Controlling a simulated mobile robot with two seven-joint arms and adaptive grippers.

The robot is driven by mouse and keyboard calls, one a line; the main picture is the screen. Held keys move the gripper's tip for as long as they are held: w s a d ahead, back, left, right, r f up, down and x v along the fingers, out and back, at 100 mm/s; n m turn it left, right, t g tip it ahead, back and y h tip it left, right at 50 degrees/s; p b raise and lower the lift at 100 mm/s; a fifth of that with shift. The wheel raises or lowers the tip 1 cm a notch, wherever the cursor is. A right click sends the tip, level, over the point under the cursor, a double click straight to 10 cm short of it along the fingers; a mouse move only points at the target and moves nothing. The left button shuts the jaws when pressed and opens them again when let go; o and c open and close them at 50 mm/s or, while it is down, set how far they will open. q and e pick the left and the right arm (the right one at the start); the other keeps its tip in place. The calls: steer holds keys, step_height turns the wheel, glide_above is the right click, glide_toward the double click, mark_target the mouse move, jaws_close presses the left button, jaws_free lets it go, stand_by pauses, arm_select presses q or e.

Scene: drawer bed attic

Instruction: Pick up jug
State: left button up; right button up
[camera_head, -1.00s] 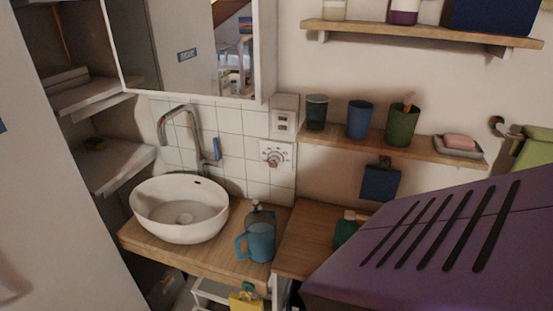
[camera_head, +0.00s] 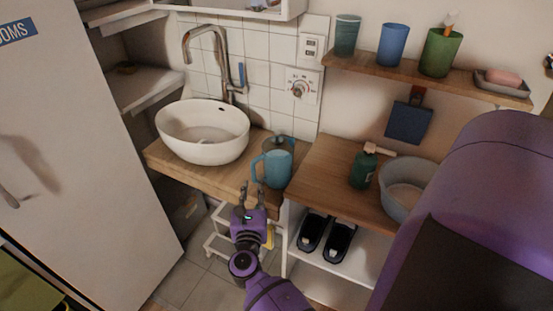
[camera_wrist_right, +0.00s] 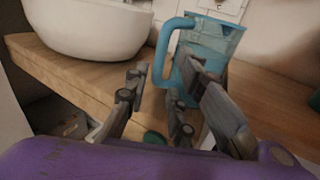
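The jug (camera_head: 277,169) is blue and see-through, with a handle on its left side. It stands upright on the wooden counter, right of the white basin. In the right wrist view the jug (camera_wrist_right: 220,42) is just beyond the fingers. My right gripper (camera_head: 250,190) is in front of the jug, at the counter's front edge. Its fingers (camera_wrist_right: 163,82) are apart, with the handle showing beyond the gap between them. I cannot tell whether they touch it. My left gripper is not in view.
The white basin (camera_head: 203,145) and tap (camera_head: 220,60) are left of the jug. A dark translucent vessel (camera_head: 270,145) stands close behind it. A green bottle (camera_head: 362,170) and grey bowl (camera_head: 402,201) stand at right. Black slippers (camera_head: 340,240) lie on the lower shelf.

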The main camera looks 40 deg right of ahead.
mark_target(253, 176)
steer(key=x, duration=0.2)
steer(key=p+x, duration=0.1)
steer(key=x, duration=0.2)
steer(key=shift+w+d+r, duration=0.1)
steer(key=shift+w+r, duration=0.15)
steer(key=shift+w, duration=0.1)
steer(key=shift+w+d, duration=0.15)
steer(key=shift+d, duration=0.05)
jaws_close()
